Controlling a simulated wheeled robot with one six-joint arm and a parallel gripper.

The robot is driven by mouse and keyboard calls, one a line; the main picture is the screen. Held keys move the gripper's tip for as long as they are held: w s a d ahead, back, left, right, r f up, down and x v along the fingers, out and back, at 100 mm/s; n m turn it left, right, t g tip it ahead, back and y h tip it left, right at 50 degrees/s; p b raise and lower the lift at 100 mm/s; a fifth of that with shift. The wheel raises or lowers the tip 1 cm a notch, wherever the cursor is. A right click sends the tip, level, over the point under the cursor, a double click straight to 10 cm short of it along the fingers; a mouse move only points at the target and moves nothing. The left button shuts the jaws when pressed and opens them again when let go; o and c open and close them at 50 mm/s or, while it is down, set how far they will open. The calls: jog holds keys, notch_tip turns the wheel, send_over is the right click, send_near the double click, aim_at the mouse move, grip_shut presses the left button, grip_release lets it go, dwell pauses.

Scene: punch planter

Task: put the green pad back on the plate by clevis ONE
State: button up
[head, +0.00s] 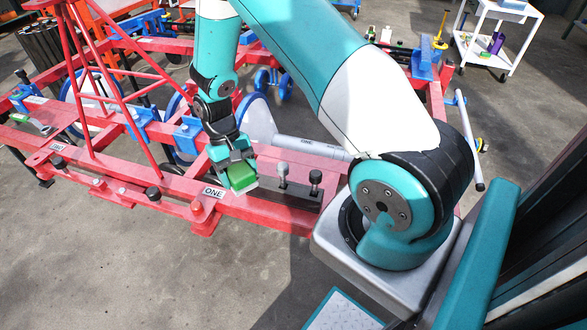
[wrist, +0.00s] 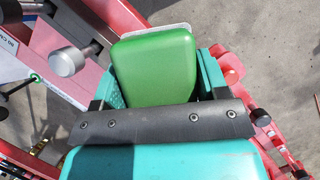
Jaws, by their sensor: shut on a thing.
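The green pad (head: 240,180) is held between the fingers of my gripper (head: 236,170) in the head view, over the near red rail beside the ONE label (head: 213,192). In the wrist view, the green pad (wrist: 154,70) fills the space between the two teal fingers of my gripper (wrist: 162,78). A pale edge (wrist: 152,31) shows along the pad's far end. I cannot tell whether that edge is the pad's backing or a plate, nor whether the pad touches anything below. The clevis itself is hard to make out near the label.
A dark block with upright knobbed pins (head: 284,186) stands on the rail just right of the pad. The red frame (head: 110,185) runs left, with short pegs and blue brackets (head: 185,136). A white cart (head: 498,38) stands at the back right. The floor in front is clear.

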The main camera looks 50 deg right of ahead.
jog(key=w+d+m+t+y+b, duration=0.1)
jog(key=d+m+y+b, duration=0.15)
jog(key=d+m, duration=0.4)
notch_tip(320, 180, up, 7)
jog(key=m+t+h+b, duration=0.2)
jog(key=m+t+b, duration=0.55)
jog(key=m, duration=1.45)
send_over(297, 173)
jog(key=s, duration=0.1)
jog(key=shift+s+d+f+p, duration=0.1)
jog(key=shift+s+d+p, duration=0.15)
jog(key=shift+d, duration=0.2)
notch_tip(297, 173, down, 15)
jog(key=b, duration=0.3)
jog(key=shift+f, duration=2.3)
